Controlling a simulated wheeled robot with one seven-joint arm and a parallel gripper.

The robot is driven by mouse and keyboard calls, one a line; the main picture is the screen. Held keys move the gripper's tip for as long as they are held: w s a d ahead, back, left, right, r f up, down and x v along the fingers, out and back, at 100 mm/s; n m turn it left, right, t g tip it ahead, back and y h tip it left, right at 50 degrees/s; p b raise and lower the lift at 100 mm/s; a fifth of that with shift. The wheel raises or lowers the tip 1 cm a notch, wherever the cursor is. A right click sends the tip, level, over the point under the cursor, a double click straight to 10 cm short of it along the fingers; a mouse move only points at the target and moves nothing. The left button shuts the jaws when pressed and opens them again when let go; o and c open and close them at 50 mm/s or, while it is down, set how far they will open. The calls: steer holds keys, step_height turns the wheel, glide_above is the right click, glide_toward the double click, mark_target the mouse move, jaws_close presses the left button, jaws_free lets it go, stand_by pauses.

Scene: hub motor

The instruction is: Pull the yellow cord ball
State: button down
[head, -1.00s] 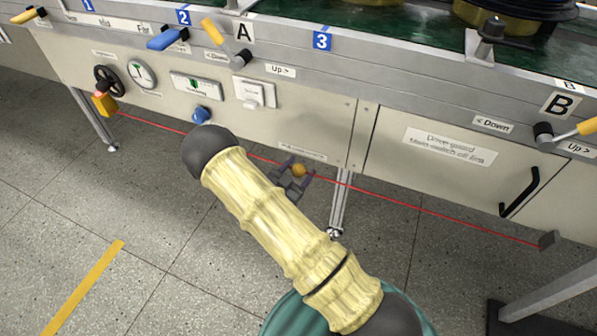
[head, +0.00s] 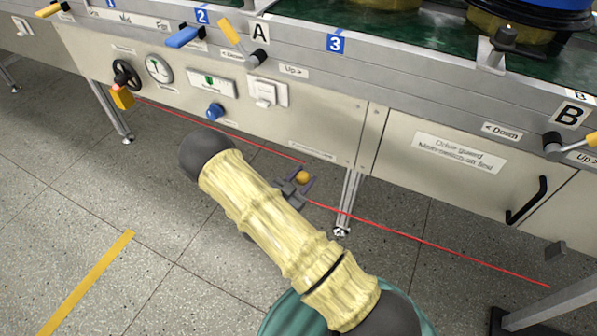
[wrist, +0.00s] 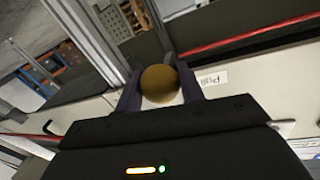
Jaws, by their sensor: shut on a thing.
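The yellow cord ball (head: 303,177) is between the fingers of my gripper (head: 304,181) in the head view, in front of the lower machine panel. In the wrist view, the ball (wrist: 160,84) sits between the two dark fingers of my gripper (wrist: 160,92), which is shut on it. The red cord (head: 420,239) shows as two lines, one up to a yellow box (head: 122,97) at left, one down to the right. Its right end appears apart from the dark bracket (head: 556,249). My forearm hides part of the scene.
The machine panel (head: 300,120) with a blue knob (head: 215,112) and a handwheel (head: 127,74) stands beyond my gripper. A metal leg (head: 347,200) is just right of it. A black door handle (head: 527,200) is at right. The floor at lower left is clear.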

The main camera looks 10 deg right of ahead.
steer(key=shift+s+a, duration=0.3)
steer(key=shift+s, duration=0.05)
steer(key=c, duration=0.9)
jaws_free()
steer(key=p+v, duration=0.5)
steer(key=v, duration=1.2)
steer(key=shift+a+p, duration=0.15)
steer(key=shift+p, duration=0.2)
steer(key=shift+r, duration=0.1)
